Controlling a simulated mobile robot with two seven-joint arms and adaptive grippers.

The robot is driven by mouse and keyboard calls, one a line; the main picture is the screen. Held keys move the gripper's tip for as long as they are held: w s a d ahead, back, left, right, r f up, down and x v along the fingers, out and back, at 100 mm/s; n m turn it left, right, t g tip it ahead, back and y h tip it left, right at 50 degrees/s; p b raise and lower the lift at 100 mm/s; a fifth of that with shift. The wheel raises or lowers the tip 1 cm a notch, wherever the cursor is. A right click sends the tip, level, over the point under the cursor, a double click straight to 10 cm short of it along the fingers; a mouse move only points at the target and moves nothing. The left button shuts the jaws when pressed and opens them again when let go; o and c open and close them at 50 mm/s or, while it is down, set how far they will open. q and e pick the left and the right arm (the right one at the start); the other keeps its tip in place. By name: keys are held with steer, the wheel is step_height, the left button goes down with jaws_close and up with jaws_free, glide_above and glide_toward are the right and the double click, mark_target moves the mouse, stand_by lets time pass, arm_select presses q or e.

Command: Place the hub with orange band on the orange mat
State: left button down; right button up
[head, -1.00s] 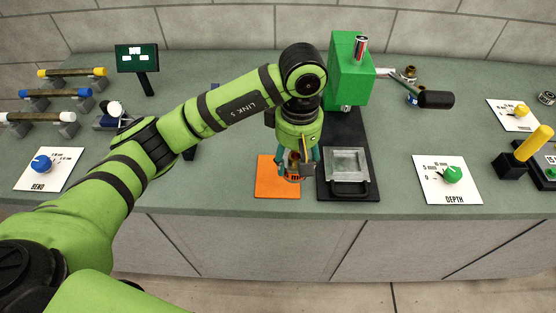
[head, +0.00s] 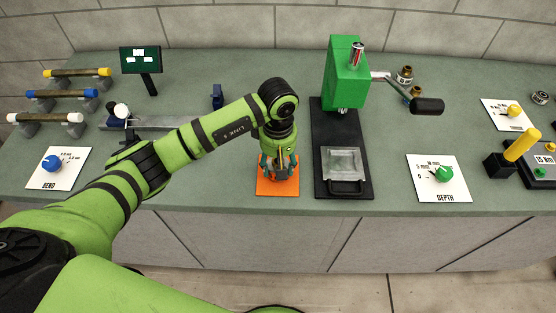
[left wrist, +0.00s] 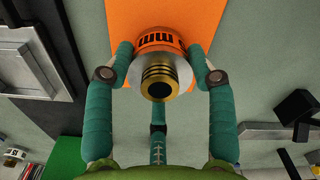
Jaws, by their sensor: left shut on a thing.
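The hub with the orange band (left wrist: 157,62) is between the teal fingers of my left gripper (left wrist: 160,75) in the left wrist view. Its brass threaded end faces the camera. The orange mat (left wrist: 208,12) lies behind it. In the head view the orange mat (head: 266,188) is on the bench left of the green press, and my left gripper (head: 278,178) is pointing down over it. The gripper is shut on the hub, which is mostly hidden there. I cannot tell whether the hub touches the mat. My right gripper is not in view.
The green press (head: 346,78) on its black base (head: 323,185) stands just right of the mat, with a lever reaching right. The bend dial card (head: 52,168) is at left and the depth dial card (head: 438,180) at right. Brass-ended hubs (head: 404,75) stand behind the lever.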

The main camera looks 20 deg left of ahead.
arm_select(q)
steer(key=shift+c, duration=2)
jaws_free()
steer(key=shift+f, duration=0.1)
